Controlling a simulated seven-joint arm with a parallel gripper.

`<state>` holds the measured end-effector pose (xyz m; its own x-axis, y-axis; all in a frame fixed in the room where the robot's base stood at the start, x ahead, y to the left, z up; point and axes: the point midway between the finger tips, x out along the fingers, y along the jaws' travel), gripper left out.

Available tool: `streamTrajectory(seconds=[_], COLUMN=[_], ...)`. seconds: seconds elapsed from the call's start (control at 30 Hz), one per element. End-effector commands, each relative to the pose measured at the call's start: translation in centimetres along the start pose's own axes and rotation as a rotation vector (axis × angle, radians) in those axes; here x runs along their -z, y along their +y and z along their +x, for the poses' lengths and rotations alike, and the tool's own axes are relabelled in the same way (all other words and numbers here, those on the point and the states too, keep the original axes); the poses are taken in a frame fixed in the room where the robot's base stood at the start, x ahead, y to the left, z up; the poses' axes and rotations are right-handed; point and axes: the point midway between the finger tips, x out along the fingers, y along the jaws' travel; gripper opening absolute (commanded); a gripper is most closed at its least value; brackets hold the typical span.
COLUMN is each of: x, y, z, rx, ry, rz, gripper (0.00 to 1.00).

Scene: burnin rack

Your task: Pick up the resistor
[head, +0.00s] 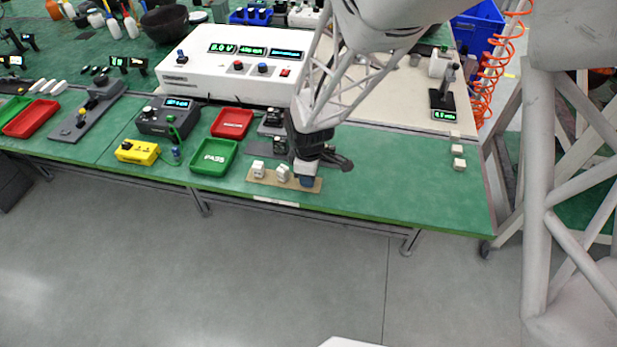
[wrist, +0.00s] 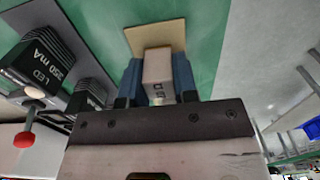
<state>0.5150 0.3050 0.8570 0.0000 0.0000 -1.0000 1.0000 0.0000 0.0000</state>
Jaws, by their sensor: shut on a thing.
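A white block-shaped resistor (wrist: 157,68) with small dark marks sits between the blue fingers of my gripper (wrist: 158,80) in the wrist view. The fingers are shut on its two sides. In the head view my gripper (head: 307,179) points down at the right end of a tan strip (head: 272,180) near the bench's front edge. The strip also shows behind the resistor in the wrist view (wrist: 155,35). I cannot tell whether the held resistor touches the strip. Two more white blocks (head: 258,169) (head: 282,173) stand on the strip to the left.
A green PASS tray (head: 214,157) and a red tray (head: 232,123) lie left of my gripper. Dark fixtures, one labelled LED 250 mA (wrist: 42,60), stand close by. Two small white blocks (head: 458,156) lie on the right. The green bench (head: 400,190) between is clear.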

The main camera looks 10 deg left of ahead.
Motion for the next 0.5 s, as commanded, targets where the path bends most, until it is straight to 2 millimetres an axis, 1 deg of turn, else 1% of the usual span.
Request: streamTrajectory(seconds=[0.07,0.33,0.5], x=[0.00,0.00,0.01], y=[0.01,0.01,0.02], z=[-0.01,-0.09,-0.66], rx=[0.000,0.000,-0.001], ry=[0.000,0.000,0.000], rz=[0.000,0.000,0.000], gripper=[0.04,0.04,0.04])
